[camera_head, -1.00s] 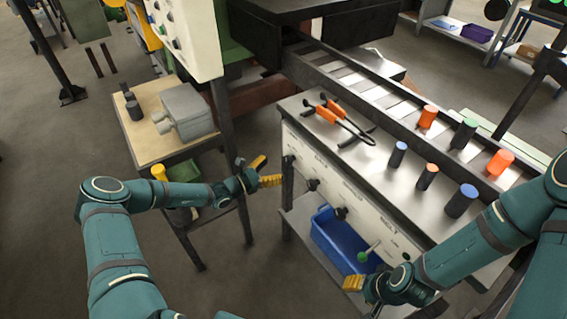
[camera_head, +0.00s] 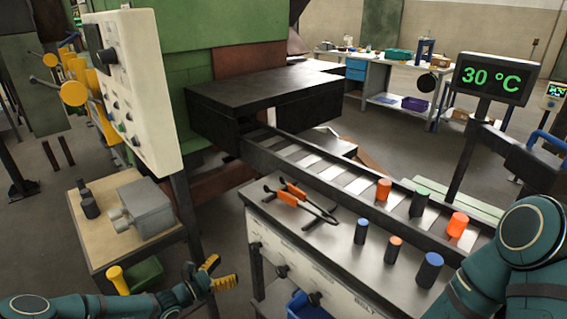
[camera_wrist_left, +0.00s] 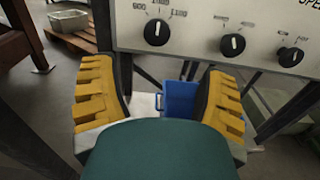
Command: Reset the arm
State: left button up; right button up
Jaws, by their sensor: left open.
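My left gripper (camera_head: 217,274) is low in the head view, between the small wooden table and the bench's knob panel. It is open and empty. In the left wrist view its two yellow padded fingers (camera_wrist_left: 160,105) stand wide apart, with the knob panel (camera_wrist_left: 230,25) ahead and above them and a blue bin (camera_wrist_left: 181,100) beyond, between them. My right arm (camera_head: 500,265) comes in at the right edge of the head view; its gripper is out of the picture.
The bench (camera_head: 290,226) carries orange-handled tongs (camera_head: 288,195) and several cylinders, including a blue-topped one (camera_head: 428,270). A roller conveyor (camera_head: 330,171) leads from the dark furnace mouth. A wooden table (camera_head: 90,228) with a grey device (camera_head: 148,208) stands left. A display (camera_head: 493,79) reads 30 °C.

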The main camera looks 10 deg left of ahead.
pick_arm(q)
jog(key=s+d+f+m+g, duration=0.3)
jog(key=s+d+m+g, duration=0.35)
jog(key=d, duration=0.25)
jog(key=s+d+f+m+g, duration=0.3)
jog(key=s+d+m+g, duration=0.2)
jog(key=s+d, duration=0.25)
jog(key=s+r+m+y, duration=0.2)
jog(key=s+m+y, duration=0.5)
jog(key=s+m, duration=0.4)
jog(key=m+g, duration=0.1)
jog(key=m, duration=0.3)
jog(key=shift+d+r+y, duration=0.2)
jog(key=shift+d+y, duration=0.05)
jog(key=shift+y, duration=0.05)
jog(key=shift+s, duration=0.1)
